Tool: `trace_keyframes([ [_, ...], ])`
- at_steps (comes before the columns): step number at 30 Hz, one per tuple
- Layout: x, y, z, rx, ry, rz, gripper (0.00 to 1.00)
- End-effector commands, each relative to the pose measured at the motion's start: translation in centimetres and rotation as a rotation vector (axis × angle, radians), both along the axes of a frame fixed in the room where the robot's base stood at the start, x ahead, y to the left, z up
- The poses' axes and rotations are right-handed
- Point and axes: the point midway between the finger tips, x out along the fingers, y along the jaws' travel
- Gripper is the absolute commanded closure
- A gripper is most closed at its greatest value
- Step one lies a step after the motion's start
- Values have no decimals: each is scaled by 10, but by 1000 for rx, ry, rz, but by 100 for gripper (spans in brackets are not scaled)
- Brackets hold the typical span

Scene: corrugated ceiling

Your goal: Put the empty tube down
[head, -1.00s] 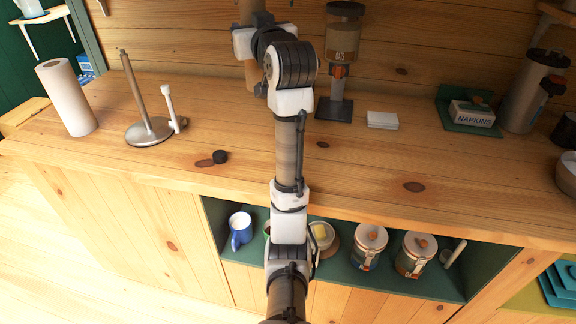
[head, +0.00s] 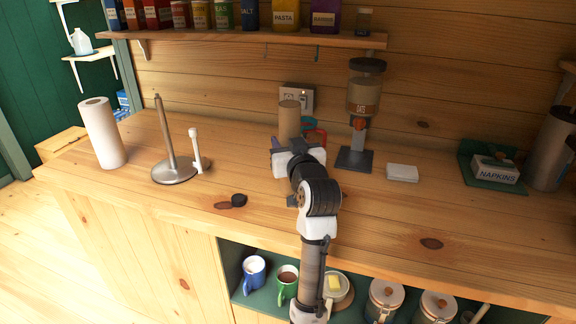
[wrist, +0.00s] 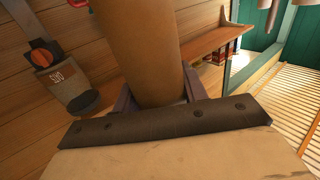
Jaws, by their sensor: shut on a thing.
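The empty tube (head: 289,122) is a plain brown cardboard cylinder, upright over the back of the wooden counter (head: 460,222) in the head view. My gripper (head: 292,148) is shut on it near its lower part, and my wrist hides the tube's bottom end. I cannot tell whether it touches the counter. In the wrist view the tube (wrist: 142,45) fills the space between the fingers of my gripper (wrist: 160,95). A metal paper towel holder (head: 172,172) with a bare post stands on the left.
A full paper towel roll (head: 102,135) stands at the counter's left end. An oats dispenser (head: 362,110) is just right of the tube, with red and teal rings (head: 314,136) between them. A jar shelf (head: 240,36) hangs above.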

Motion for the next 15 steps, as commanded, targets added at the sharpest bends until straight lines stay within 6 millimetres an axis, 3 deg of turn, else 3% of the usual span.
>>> trace_keyframes([
  [3, 0, 0, -20, 1, 3, 1, 79],
  [11, 0, 0, -37, 1, 1, 0, 79],
  [15, 0, 0, -58, 2, 5, 1, 79],
])
